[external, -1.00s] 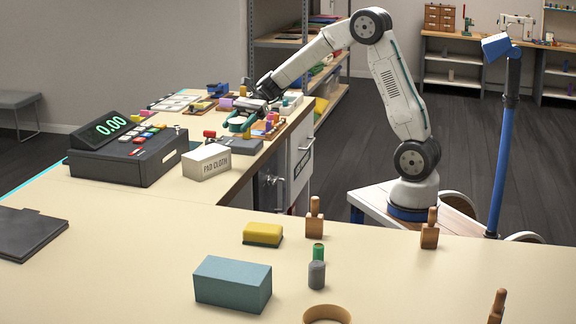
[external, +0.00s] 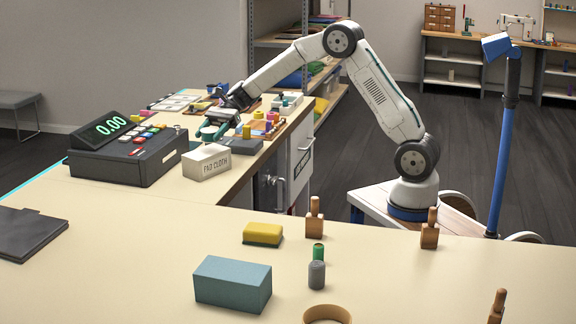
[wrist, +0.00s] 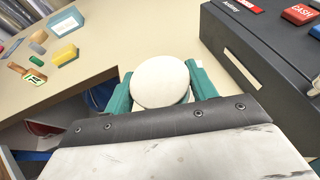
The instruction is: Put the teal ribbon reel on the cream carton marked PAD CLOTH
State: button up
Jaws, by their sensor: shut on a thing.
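The cream carton marked PAD CLOTH (external: 206,163) stands on the counter just right of the cash register in the external view. My gripper (external: 216,125) is above the counter, a little behind and above the carton, and apart from it. It is shut on the teal ribbon reel (external: 207,133), which shows small there. In the wrist view the reel's round cream end face (wrist: 160,81) sits between my teal fingers (wrist: 160,88). The fingers hide most of the reel's side. I cannot make out the carton in the wrist view.
The black cash register (external: 128,152) stands close left of the carton. A dark grey block (external: 243,146) and several small coloured reels lie behind it. A blue-grey box (external: 233,283) and a yellow block (external: 263,234) are on the near counter, with clear surface between.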

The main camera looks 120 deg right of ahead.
aim_at(206, 151)
jog(key=shift+w+d, duration=0.3)
jog(key=shift+w, duration=0.2)
jog(key=shift+w+d+f, duration=0.1)
jog(key=shift+w+f, duration=0.15)
jog(key=shift+f, duration=1.55)
jog(key=o, duration=1)
jog(key=shift+f, duration=0.15)
